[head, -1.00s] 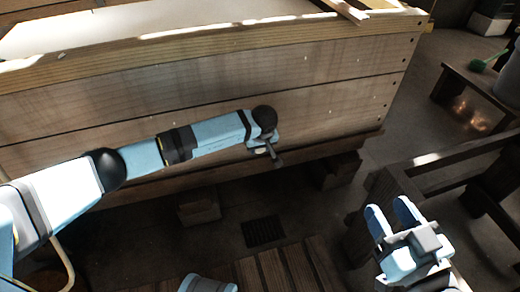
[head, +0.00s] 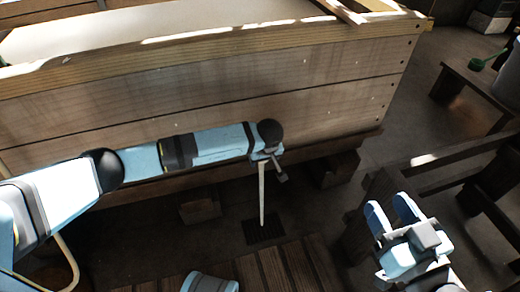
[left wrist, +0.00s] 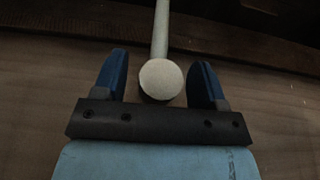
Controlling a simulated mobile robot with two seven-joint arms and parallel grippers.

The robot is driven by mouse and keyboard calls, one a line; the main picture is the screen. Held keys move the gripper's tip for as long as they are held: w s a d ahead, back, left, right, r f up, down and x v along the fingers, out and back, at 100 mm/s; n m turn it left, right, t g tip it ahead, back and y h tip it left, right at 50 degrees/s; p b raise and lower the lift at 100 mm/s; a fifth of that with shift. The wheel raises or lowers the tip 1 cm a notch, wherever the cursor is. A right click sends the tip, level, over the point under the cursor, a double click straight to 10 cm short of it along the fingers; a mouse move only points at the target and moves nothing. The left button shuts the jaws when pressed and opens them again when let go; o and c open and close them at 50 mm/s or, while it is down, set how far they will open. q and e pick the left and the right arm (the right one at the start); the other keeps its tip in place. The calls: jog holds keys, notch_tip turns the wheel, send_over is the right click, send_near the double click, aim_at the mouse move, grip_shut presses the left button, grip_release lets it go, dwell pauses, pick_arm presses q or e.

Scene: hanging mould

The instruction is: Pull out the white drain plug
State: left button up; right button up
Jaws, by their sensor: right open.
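The white drain plug (left wrist: 161,79) shows in the left wrist view as a pale round end between the two blue fingers of my left gripper (left wrist: 158,72). The fingers stand on either side of it; their exact contact is hard to see. In the head view my left gripper (head: 266,158) is at the lower front of the wooden mould (head: 215,95), and the plug is hidden there. My right gripper (head: 388,207) is open and empty at the lower right, apart from the mould.
A dark floor grate (head: 264,231) lies below the stream. Blocks (head: 200,207) stand under the mould. A wooden slatted platform (head: 265,272) is at the front. Dark wooden rails (head: 450,178) stand beside my right gripper. A bench (head: 468,85) is at the far right.

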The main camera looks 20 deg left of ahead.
pick_arm(q)
jog(key=shift+w+a, duration=0.1)
pick_arm(e)
jog(key=shift+w+r, duration=0.1)
pick_arm(q)
jog(key=p+v, duration=0.2)
jog(key=v, duration=0.2)
jog(key=shift+w+a+r, duration=0.1)
jog(key=shift+w+r, duration=0.05)
jog(key=shift+r, duration=0.05)
jog(key=p+v, duration=0.3)
jog(key=v, duration=0.6)
jog(key=shift+s+r, duration=0.25)
jog(key=shift+s, duration=0.05)
pick_arm(e)
jog(key=s+r+m, duration=0.1)
jog(key=s+r+m+t, duration=0.1)
jog(key=r+m, duration=0.1)
jog(key=shift+a, duration=0.35)
